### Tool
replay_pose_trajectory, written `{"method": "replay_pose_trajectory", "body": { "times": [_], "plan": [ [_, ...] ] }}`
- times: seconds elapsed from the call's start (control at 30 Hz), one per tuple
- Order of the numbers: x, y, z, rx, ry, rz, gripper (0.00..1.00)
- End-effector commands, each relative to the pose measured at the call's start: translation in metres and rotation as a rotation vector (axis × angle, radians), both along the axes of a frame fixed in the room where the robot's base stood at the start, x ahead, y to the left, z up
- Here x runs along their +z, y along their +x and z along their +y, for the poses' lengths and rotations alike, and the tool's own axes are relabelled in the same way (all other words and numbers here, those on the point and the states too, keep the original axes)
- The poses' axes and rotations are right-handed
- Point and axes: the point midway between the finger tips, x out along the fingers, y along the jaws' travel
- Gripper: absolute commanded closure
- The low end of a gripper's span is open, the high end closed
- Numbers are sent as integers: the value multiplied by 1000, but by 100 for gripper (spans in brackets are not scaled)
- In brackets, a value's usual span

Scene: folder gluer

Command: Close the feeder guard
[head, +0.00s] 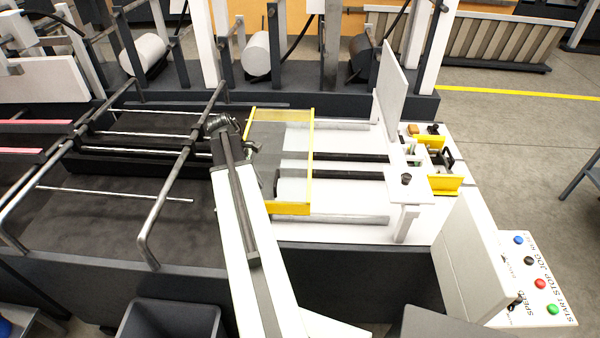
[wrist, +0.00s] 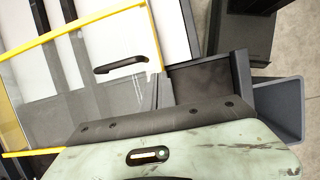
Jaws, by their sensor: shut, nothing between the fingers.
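The feeder guard (head: 294,209) is a clear panel in a yellow frame, over the white feeder bed in the head view. It also fills the upper left of the wrist view (wrist: 156,45). A black bar handle (wrist: 120,66) sits on the panel near one edge. My gripper (head: 254,150) is at the guard's left side in the head view, partly hidden by my arm. In the wrist view its narrow fingers (wrist: 160,88) are shut and empty, just beside the handle. Whether they touch the guard I cannot tell.
A metal tube frame (head: 180,165) stands left of the guard. A white upright plate (head: 392,95) rises to the right. A control panel (head: 535,285) with coloured buttons is at the lower right, and a grey bin (head: 175,320) is at the front.

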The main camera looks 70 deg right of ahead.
Motion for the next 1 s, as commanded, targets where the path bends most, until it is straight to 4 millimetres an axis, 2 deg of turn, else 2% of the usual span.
{"method": "replay_pose_trajectory", "body": {
  "times": [0.03, 0.1, 0.2, 0.33, 0.47, 0.87, 0.93, 1.0],
  "plan": [
    [17, -22, -18, 0, 11, 19, 100],
    [22, -42, -31, 12, 25, 39, 100],
    [22, -54, -38, 21, 33, 51, 100],
    [17, -55, -38, 24, 33, 52, 100],
    [-1, -60, -39, 23, 33, 51, 100],
    [-84, -89, -49, 24, 32, 51, 100],
    [-74, -101, -52, 22, 32, 51, 100],
    [-73, -111, -55, 22, 33, 51, 100]
  ]
}}
